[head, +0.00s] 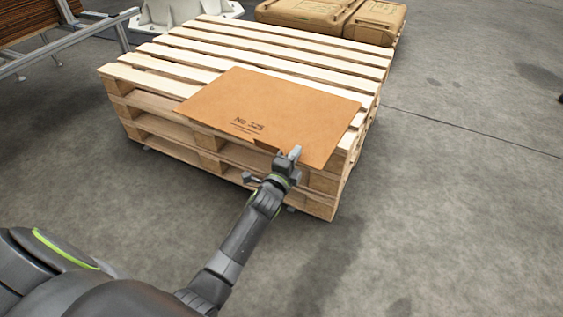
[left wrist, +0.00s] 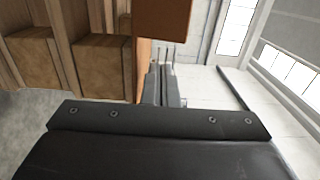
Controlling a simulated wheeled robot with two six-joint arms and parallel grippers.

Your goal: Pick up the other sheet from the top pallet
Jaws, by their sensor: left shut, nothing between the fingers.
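A flat brown sheet (head: 270,108) marked "No 325" lies on the top pallet (head: 150,77) of a short wooden stack. Its front edge overhangs the pallet and has a small notch close to my gripper. My left gripper (head: 288,157) is at that front edge, shut, with nothing held. In the left wrist view the closed fingers (left wrist: 161,84) are near the brown sheet (left wrist: 163,20), beside the pallet's wooden side (left wrist: 95,60). Whether the fingers touch the sheet cannot be told. My right gripper is not in view.
Tan cases (head: 330,18) stand behind the stack, with a white plastic piece (head: 185,12) to their left. A metal rack (head: 75,38) holding brown stacked material is at the upper left. The concrete floor (head: 460,190) to the right is clear.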

